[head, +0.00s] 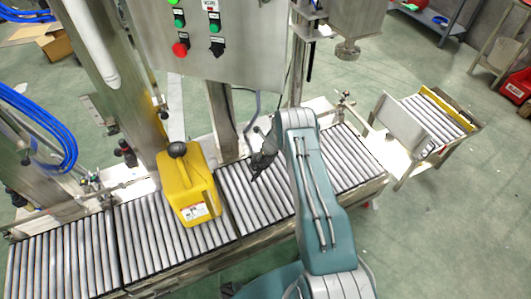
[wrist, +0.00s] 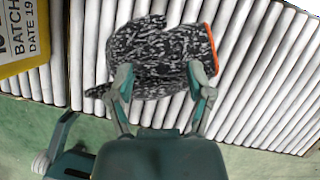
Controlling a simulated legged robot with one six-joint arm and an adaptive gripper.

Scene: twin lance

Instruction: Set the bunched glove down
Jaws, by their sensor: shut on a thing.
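The bunched glove (wrist: 153,58) is black and white speckled knit with an orange cuff edge. In the wrist view it sits between the two fingers of my gripper (wrist: 162,82), which is shut on it. Grey conveyor rollers lie behind it; I cannot tell whether the glove touches them. In the head view the glove (head: 263,158) is a dark shape over the rollers, left of my arm, and the arm hides most of my gripper.
A yellow jerrycan (head: 187,186) with a black cap stands on the roller conveyor (head: 75,258) left of the glove. A control panel (head: 213,40) hangs above the far side. Bare rollers lie at the conveyor's left end and right of my arm.

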